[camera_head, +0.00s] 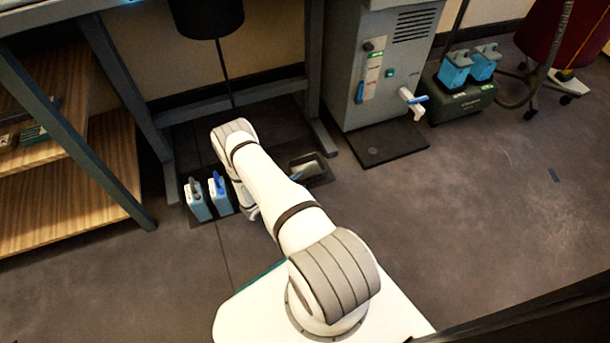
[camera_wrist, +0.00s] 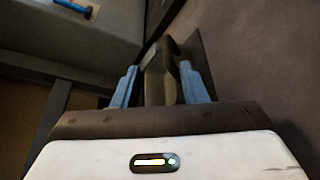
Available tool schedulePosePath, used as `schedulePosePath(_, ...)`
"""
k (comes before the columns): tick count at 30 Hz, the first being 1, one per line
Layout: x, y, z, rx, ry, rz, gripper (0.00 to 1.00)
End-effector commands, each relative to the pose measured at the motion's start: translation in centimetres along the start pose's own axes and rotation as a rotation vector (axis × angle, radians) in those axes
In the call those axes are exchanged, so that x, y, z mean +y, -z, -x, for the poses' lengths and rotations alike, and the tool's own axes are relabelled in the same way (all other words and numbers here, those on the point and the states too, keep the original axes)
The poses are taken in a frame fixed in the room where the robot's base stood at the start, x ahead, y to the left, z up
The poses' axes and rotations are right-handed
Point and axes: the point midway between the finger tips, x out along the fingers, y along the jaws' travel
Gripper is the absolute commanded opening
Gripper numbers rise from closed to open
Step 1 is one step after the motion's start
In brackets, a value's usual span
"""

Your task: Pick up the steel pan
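The steel pan (camera_head: 310,165) is a small grey, open rectangular pan. It sits on the dark floor mat to the right of my arm in the head view. In the wrist view, the two blue fingers of my gripper (camera_wrist: 160,86) stand wide apart. A dull grey-brown shape, probably the pan (camera_wrist: 153,82), shows between and beyond them. A blue fingertip also shows at the pan's left edge in the head view. I cannot tell whether the fingers touch the pan. My arm hides most of the gripper in the head view.
Two blue-and-white containers (camera_head: 208,197) stand left of my arm. A grey machine cabinet (camera_head: 378,70) stands behind and right of the pan. The table's leg frame (camera_head: 317,95) rises close behind the pan.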

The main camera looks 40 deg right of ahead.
Motion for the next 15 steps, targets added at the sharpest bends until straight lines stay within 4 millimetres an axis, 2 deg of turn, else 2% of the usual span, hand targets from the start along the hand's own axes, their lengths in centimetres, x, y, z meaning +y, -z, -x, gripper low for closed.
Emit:
schedulePosePath(2, -0.7, 0.3, -0.5, 0.004, -0.005, 0.0, 0.39)
schedulePosePath(11, -1.2, 0.3, -3.7, 0.008, -0.007, 0.003, 0.39)
schedulePosePath(15, -1.8, 0.2, -5.9, 0.007, -0.007, 0.002, 0.39)
